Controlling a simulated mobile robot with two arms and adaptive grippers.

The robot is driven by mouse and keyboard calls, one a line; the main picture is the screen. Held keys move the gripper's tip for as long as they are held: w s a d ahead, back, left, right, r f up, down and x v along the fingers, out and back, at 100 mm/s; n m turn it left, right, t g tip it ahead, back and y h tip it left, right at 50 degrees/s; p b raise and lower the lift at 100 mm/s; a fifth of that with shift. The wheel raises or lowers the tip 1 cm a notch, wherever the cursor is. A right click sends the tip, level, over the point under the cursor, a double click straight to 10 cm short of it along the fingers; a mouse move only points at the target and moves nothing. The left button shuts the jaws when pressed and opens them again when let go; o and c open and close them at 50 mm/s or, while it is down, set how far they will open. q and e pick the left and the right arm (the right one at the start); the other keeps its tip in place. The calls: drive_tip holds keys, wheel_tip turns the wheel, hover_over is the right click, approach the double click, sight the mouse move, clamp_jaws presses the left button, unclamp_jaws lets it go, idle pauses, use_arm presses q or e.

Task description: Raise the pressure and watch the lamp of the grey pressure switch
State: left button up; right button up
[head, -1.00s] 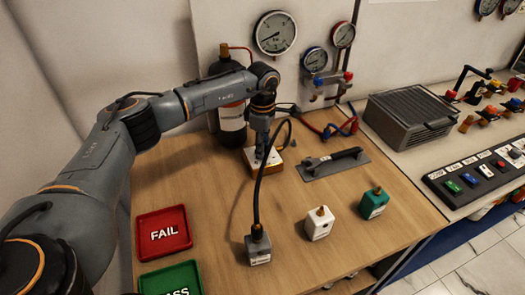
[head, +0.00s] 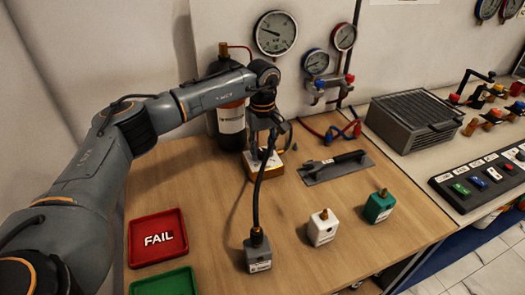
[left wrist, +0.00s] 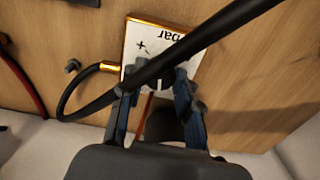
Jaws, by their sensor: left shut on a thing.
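The grey pressure switch (head: 258,256) stands upright at the front of the wooden table, with a black hose (head: 257,200) running up from its top. I cannot make out a lit lamp on it. My left gripper (head: 263,150) points down over a white block with an orange-brown base (head: 264,168) at the back of the table. In the left wrist view the gripper (left wrist: 160,88) is shut on a part of this block (left wrist: 140,45), which is marked "bar" and "+". The hose crosses in front and hides the gripped part. My right gripper is out of view.
A white switch (head: 323,228) and a green switch (head: 379,207) stand to the right. A large gauge (head: 275,33) hangs on the wall above a dark cylinder (head: 229,115). A red FAIL tray (head: 140,257) and green tray (head: 182,282) lie front left.

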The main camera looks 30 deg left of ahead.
sight(263, 152)
use_arm(q)
drive_tip(key=shift+m+b, duration=0.35)
drive_tip(key=shift+m, duration=1.85)
drive_tip(key=o, duration=1.2)
drive_tip(key=shift+c, duration=0.2)
drive_tip(key=shift+r, duration=0.1)
wheel_tip(263, 152, up, 12)
